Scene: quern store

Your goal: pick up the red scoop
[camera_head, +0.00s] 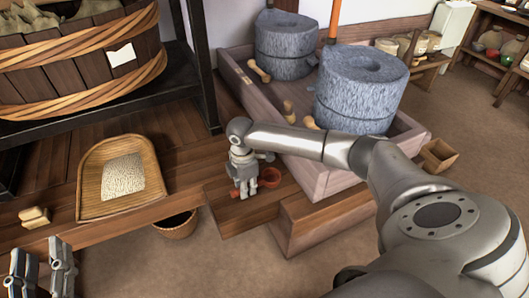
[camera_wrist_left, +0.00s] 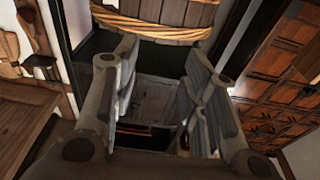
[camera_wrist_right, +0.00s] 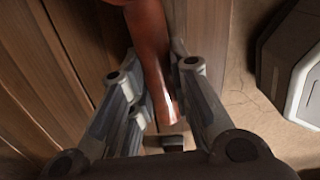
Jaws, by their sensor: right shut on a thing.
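The red scoop (camera_head: 269,178) is at the wooden step beside the stone mill's trough in the head view. My right gripper (camera_head: 246,190) points down there, next to the scoop's bowl. In the right wrist view the scoop's reddish handle (camera_wrist_right: 150,55) runs between the fingers of my right gripper (camera_wrist_right: 160,88), which is shut on it. The fingers hide part of the handle, and I cannot tell whether the scoop still touches the boards. My left gripper (camera_head: 42,268) is at the lower left of the head view, its fingers apart and empty; they also show in the left wrist view (camera_wrist_left: 155,85).
A wooden trough (camera_head: 312,178) with two grey millstones (camera_head: 360,90) stands right behind my right gripper. A woven tray of grain (camera_head: 88,190) lies on the boards to the left. A small basket (camera_head: 177,226) is below the edge. The brown floor in front is clear.

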